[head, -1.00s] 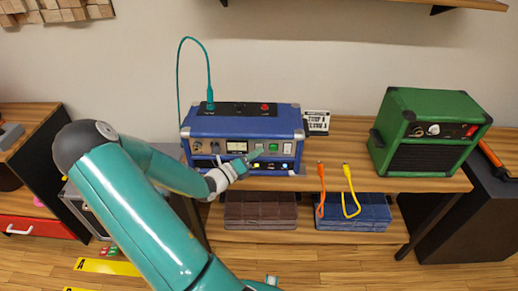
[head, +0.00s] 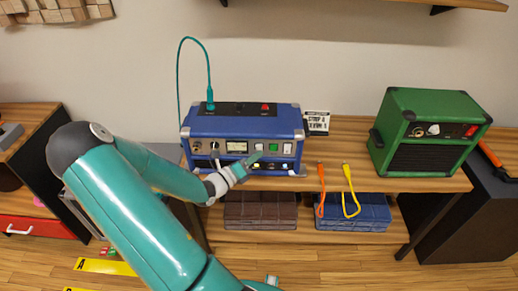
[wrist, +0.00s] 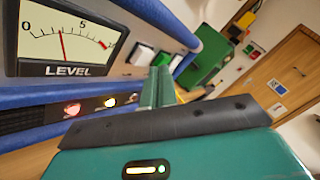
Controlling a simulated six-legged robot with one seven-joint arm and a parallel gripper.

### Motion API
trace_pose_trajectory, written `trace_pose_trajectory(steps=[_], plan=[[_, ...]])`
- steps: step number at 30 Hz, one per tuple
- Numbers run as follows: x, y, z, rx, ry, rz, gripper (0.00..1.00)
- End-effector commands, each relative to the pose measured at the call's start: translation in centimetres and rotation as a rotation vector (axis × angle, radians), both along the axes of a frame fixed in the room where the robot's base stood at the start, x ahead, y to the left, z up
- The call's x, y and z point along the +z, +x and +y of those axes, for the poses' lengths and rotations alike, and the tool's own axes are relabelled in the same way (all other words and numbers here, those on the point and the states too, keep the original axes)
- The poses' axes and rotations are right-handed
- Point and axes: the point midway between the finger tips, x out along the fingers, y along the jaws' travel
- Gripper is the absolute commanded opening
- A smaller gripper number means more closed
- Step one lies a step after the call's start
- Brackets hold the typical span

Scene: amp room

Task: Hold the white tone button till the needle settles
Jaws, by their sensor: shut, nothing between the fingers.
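The blue amp (head: 245,125) stands on the wooden bench, its front panel facing me. A green button (head: 272,147) sits between a pale button (head: 258,146) and a white button (head: 287,148); I cannot tell which is the tone button. In the wrist view, the LEVEL meter (wrist: 68,40) has its red needle between 0 and 5. The pale button (wrist: 140,54) also shows there, left of my fingertips. My gripper (head: 259,154) is shut and empty, its tips just in front of the panel below the buttons. Contact with any button cannot be made out.
Lit lamps (wrist: 72,109) run along the amp's lower strip. A teal cable (head: 209,80) rises from the amp's top. A small sign (head: 316,122) stands beside it. Orange (head: 321,190) and yellow (head: 349,190) cables hang over the bench edge.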

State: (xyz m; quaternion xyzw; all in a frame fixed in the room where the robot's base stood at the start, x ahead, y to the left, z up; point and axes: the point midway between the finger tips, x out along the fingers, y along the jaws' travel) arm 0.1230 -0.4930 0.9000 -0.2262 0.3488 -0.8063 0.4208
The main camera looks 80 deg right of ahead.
Motion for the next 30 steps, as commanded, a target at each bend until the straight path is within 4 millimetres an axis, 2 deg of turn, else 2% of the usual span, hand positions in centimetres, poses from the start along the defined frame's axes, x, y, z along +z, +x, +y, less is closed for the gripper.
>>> trace_pose_trajectory(steps=[11, 24, 30], plan=[[0.0, 0.0, 0.4, 0.001, 0.0, -0.001, 0.0], [0.0, -0.9, 4.1, 0.001, 0.001, -0.001, 0.0], [0.0, -1.1, 5.0, 0.0, -0.001, -0.001, 0.0]])
